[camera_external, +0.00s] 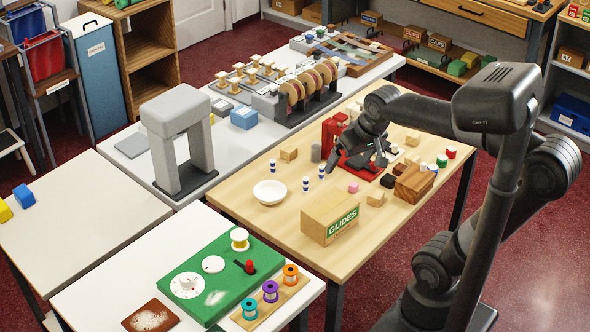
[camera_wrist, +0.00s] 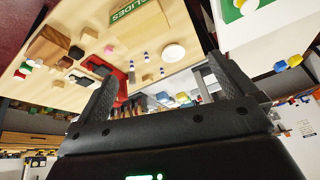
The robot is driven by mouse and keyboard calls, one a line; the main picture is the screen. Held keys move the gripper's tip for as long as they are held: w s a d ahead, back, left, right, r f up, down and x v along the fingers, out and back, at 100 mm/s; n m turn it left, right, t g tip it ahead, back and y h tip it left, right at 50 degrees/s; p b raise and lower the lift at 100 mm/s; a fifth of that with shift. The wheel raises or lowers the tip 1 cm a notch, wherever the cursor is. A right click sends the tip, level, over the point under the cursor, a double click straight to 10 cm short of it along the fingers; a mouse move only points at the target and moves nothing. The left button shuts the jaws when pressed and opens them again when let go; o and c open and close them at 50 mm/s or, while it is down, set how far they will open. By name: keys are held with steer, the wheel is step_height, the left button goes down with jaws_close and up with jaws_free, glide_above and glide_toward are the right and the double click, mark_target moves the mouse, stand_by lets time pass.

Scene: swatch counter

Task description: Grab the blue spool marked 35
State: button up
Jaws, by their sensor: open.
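A blue-teal spool (camera_external: 249,308) stands upright on a light wooden strip (camera_external: 275,300) at the front edge of the near white table. A purple spool (camera_external: 270,291) and an orange spool (camera_external: 290,275) stand beside it on the strip. No number 35 can be read on any spool. My gripper (camera_external: 376,163) is open over the wooden table, by a red device (camera_external: 334,132), far up and right of the spools. In the wrist view its two fingers (camera_wrist: 162,70) stand apart with nothing held between them. I cannot make out the three-spool strip there.
A green board (camera_external: 215,262) with dials and a white-yellow spool (camera_external: 239,240) lies beside the strip. On the wooden table are a GLIDES box (camera_external: 330,217), a white bowl (camera_external: 270,191), striped pegs and loose blocks. A grey arch (camera_external: 180,140) stands on the table behind.

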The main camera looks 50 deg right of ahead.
steer(key=s+a+f+n+t, duration=0.1)
steer(key=s+a+f+n, duration=0.1)
steer(key=s, duration=0.4)
steer(key=shift+a+f+n, duration=0.15)
steer(key=shift+f+n, duration=0.1)
steer(key=shift+n, duration=0.35)
steer(key=shift+s, duration=0.1)
steer(key=c, duration=1.3)
steer(key=shift+o, duration=0.2)
